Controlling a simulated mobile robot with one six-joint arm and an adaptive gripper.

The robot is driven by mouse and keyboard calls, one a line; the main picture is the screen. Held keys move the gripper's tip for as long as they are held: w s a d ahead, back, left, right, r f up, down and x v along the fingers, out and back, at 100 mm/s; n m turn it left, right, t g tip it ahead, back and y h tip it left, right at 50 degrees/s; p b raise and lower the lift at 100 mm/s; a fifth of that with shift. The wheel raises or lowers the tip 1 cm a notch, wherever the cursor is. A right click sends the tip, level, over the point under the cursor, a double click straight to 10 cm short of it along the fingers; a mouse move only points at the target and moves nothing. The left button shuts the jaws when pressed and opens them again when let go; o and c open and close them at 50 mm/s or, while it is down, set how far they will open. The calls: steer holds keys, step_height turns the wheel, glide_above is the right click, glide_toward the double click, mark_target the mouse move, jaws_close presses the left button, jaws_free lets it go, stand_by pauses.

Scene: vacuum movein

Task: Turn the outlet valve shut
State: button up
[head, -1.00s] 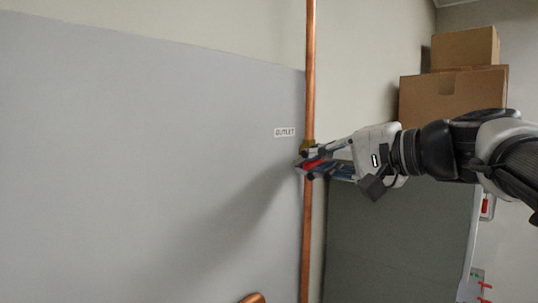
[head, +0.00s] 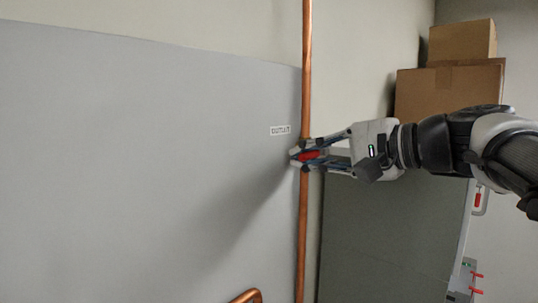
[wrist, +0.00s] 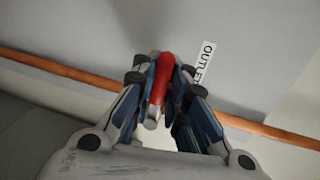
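The outlet valve's red handle (head: 309,155) is on the vertical copper pipe (head: 305,90), just below and right of the OUTLET label (head: 280,130). In the wrist view the red handle (wrist: 163,76) lies roughly crosswise to the pipe (wrist: 70,72), beside the label (wrist: 203,62). My gripper (head: 305,156) reaches in from the right. Its blue-and-grey fingers are closed on both sides of the handle and seem to touch it. The valve body is mostly hidden by the fingers.
A large grey panel (head: 130,150) stands left of the pipe. A bent copper pipe end (head: 247,296) shows at the bottom. Cardboard boxes (head: 450,90) are stacked at the right, and a dark grey surface (head: 390,240) lies below my arm.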

steer(key=shift+o, duration=1.3)
steer(key=shift+s+d+r, duration=0.1)
steer(key=shift+s+d, duration=0.05)
steer(key=shift+d, duration=0.05)
steer(key=shift+o, duration=0.8)
steer(key=shift+a, duration=0.2)
steer(key=shift+d, duration=0.1)
steer(key=v, duration=1.1)
steer(key=shift+s+d, duration=0.3)
